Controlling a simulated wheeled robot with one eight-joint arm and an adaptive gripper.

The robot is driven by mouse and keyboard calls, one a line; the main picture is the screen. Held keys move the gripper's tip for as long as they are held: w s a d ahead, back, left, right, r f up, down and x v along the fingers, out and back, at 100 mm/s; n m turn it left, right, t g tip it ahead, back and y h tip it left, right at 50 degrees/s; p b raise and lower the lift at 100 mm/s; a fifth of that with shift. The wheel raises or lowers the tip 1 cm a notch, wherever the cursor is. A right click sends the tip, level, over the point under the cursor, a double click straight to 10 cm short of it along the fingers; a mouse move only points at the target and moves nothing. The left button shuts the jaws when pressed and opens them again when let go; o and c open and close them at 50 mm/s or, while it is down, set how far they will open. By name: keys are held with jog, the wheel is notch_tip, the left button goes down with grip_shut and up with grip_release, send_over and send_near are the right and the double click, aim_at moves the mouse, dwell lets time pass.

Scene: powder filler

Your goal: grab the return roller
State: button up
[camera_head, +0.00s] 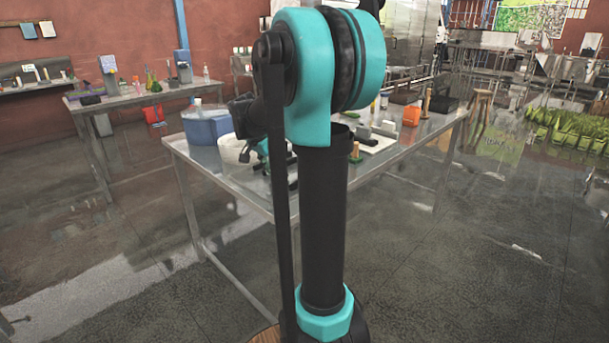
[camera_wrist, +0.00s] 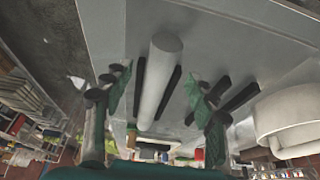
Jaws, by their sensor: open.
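A long pale grey-white cylinder, which looks like the return roller (camera_wrist: 160,75), lies on the grey table top in the wrist view. A dark strip runs along each side of it. My gripper (camera_wrist: 157,92) is open, with one finger on each side of the roller. I see no clear contact, and I cannot tell the height of the fingers above the table. In the head view, my arm hides most of the gripper and I cannot make out the roller.
A white round tub (camera_head: 232,150) stands close beside the gripper; it also shows in the wrist view (camera_wrist: 290,118). A blue container (camera_head: 206,127) stands behind it on the metal table (camera_head: 195,160). An orange block (camera_head: 411,115) and other items stand farther right.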

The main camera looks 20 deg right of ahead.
aim_at(279, 180)
jog(key=shift+x, duration=2.25)
jog(key=shift+w+a, duration=0.1)
jog(key=shift+a, duration=0.05)
grip_shut()
